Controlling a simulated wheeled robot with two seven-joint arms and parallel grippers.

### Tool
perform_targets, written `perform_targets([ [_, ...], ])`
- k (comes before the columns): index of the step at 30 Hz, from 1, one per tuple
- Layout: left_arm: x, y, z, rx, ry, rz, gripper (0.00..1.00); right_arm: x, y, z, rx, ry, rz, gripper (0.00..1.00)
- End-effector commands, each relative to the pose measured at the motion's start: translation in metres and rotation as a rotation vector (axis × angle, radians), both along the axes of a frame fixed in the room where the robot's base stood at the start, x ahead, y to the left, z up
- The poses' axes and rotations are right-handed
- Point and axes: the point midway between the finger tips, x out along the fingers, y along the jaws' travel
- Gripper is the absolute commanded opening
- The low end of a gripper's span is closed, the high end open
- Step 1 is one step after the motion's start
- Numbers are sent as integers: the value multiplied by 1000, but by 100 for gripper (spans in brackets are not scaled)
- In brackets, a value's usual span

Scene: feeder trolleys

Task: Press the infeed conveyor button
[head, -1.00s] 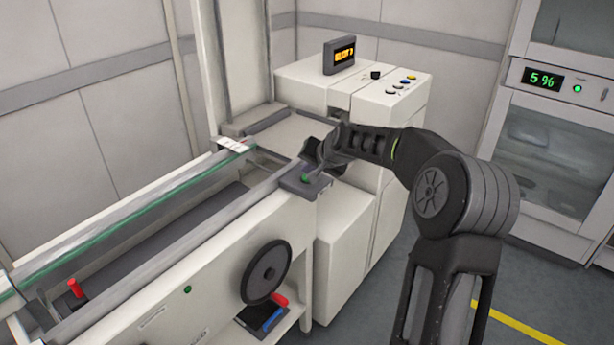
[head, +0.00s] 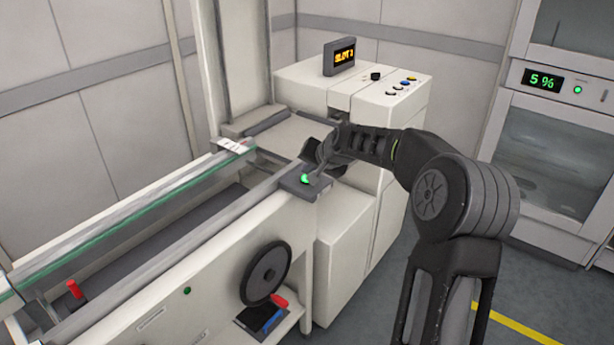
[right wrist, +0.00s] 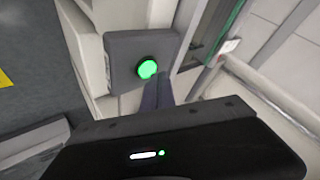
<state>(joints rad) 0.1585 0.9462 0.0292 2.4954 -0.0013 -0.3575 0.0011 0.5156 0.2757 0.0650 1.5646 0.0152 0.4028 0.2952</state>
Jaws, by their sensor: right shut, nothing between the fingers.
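The infeed conveyor button (head: 306,179) is round and brightly lit green. It sits on a dark grey box at the end of the conveyor's near rail. It also shows in full in the right wrist view (right wrist: 147,69), on the face of its grey box (right wrist: 118,52). My right gripper (head: 317,176) is shut and empty, right at the button's right side in the head view. In the right wrist view its dark fingers (right wrist: 165,92) end just beside the button; I cannot tell whether they touch it. My left gripper is not in view.
The conveyor (head: 170,215) has a glass-edged far rail and a dark handwheel (head: 265,272) on its side. A white machine with a display (head: 340,56) and small buttons (head: 402,86) stands behind. A glass-doored cabinet (head: 545,150) is at the right.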

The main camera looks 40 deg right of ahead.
Motion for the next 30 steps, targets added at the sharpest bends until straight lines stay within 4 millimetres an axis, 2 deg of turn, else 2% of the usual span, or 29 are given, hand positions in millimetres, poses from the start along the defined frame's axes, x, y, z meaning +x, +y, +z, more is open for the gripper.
perform_targets([
  [10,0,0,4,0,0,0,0,0,0,5,-1,-1,-1,0],
  [24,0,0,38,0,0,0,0,0,0,55,-1,-1,-1,0],
  [30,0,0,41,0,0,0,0,0,0,60,1,1,1,0],
])
